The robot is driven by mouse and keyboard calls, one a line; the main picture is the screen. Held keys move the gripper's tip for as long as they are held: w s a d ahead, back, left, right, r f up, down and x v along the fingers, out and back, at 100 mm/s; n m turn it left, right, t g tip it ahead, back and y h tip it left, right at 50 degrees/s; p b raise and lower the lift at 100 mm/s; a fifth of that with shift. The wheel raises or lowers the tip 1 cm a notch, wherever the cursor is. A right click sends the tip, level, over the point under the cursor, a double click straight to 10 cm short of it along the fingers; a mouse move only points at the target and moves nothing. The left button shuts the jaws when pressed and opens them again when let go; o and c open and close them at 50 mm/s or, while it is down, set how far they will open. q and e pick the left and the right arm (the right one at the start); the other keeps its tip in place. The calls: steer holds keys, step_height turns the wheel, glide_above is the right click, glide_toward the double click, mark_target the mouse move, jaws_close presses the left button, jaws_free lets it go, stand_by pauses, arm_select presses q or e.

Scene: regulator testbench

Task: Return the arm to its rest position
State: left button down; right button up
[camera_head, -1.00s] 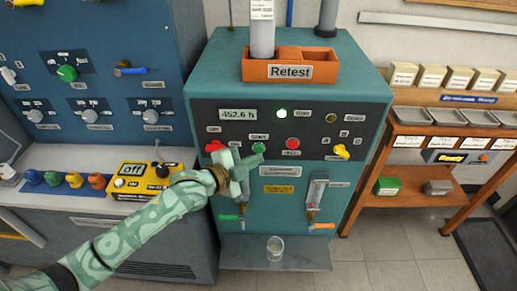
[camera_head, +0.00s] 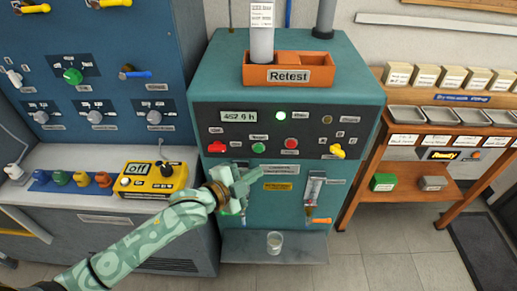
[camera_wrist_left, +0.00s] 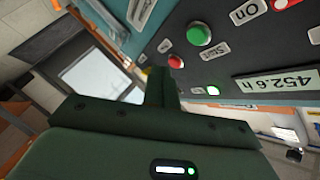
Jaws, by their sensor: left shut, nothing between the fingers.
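My left arm (camera_head: 150,240) comes in from the lower left in the head view. My left gripper (camera_head: 244,180) is shut and empty in front of the teal machine (camera_head: 345,85), below its dark button panel, and hides part of the lower front. The panel carries a green button (camera_head: 258,147), a red button (camera_head: 291,143), a red knob (camera_head: 216,146) and a display (camera_head: 239,116). In the left wrist view the closed fingers (camera_wrist_left: 163,88) point toward the tilted panel, with the green button (camera_wrist_left: 199,34) beyond them. My right gripper is not in view.
A clear cup (camera_head: 274,243) stands on the machine's lower shelf (camera_head: 240,250). An orange "Retest" tray (camera_head: 275,76) sits on top, holding a white cylinder. A yellow box (camera_head: 150,180) is on the left counter. A wooden shelf unit (camera_head: 425,172) stands at right.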

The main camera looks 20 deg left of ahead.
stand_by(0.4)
arm_select(q)
steer(key=s+a+f+n+g+y, duration=0.1)
steer(key=s+a+f+n+y, duration=0.1)
steer(key=f, duration=0.5)
steer(key=s+a+f+n+g+y, duration=0.1)
steer(key=a+f+n, duration=0.15)
steer(key=f, duration=0.55)
steer(key=s+a+f+n+g+y, duration=0.1)
steer(key=s+a+f+n+g, duration=0.15)
steer(key=s+f, duration=0.55)
steer(key=s+a+f+n+g+y, duration=0.25)
steer(key=s+f, duration=0.35)
steer(key=f, duration=0.3)
steer(key=s+f+n+g, duration=0.1)
steer(key=s+f, duration=0.3)
steer(key=s, duration=0.7)
steer(key=s+f+n+g, duration=0.1)
steer(key=s+f+g, duration=0.2)
steer(key=s, duration=0.8)
steer(key=s+f+n+g, duration=0.2)
steer(key=s+f, duration=0.3)
steer(key=s, duration=0.6)
steer(key=shift+s+f+y, duration=0.2)
steer(key=shift+f+y, duration=0.15)
